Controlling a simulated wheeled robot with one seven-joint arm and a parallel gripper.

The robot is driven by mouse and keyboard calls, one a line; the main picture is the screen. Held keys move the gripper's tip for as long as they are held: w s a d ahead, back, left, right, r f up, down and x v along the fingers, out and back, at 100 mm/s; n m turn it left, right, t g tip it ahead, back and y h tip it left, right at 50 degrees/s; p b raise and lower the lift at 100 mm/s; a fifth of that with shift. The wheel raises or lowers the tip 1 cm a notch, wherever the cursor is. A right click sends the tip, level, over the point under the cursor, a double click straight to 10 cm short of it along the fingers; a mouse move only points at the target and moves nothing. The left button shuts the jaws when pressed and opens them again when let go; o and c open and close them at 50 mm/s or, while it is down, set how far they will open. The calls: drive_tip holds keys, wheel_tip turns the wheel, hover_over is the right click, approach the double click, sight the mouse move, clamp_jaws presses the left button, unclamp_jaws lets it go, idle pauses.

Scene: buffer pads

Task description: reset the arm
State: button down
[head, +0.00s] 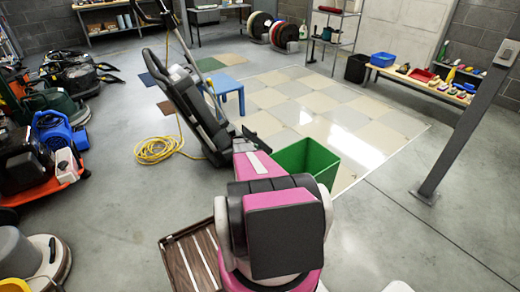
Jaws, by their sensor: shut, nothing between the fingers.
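My arm, pink, black and white, reaches forward from the bottom middle of the head view. Its dark end, my gripper (246,134), is small and partly hidden behind the pink link. It is shut and empty, in front of the black floor machine and left of the green bin. No object is held.
A green bin (307,161) stands close to the right of my arm. A black upright floor machine (192,107) with a yellow cord (157,149) stands ahead left. A blue stool (226,84) is behind. A grey post (465,125) stands right; the floor between is clear.

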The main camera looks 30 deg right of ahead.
drive_tip(key=shift+v, duration=1.85)
drive_tip(key=s+a+r+m+y, duration=0.3)
drive_tip(key=s+a+r+m, duration=0.3)
drive_tip(key=s+a+r, duration=0.6)
drive_tip(key=s+a+r+m+y, duration=0.4)
drive_tip(key=s+a+r+m, duration=0.2)
drive_tip(key=s+a+r, duration=0.5)
drive_tip(key=s+a+r+m+g+y, duration=0.1)
drive_tip(key=s+a+r+m+y, duration=0.2)
drive_tip(key=s+a+r+m, duration=0.4)
drive_tip(key=s+a+r, duration=0.2)
drive_tip(key=s+a, duration=0.3)
drive_tip(key=a, duration=0.4)
drive_tip(key=s+a+r, duration=0.3)
drive_tip(key=s+a, duration=0.3)
drive_tip(key=a, duration=0.3)
drive_tip(key=shift+s+a+r+y, duration=0.2)
drive_tip(key=shift+a+r+y, duration=0.1)
drive_tip(key=shift+a+y, duration=0.1)
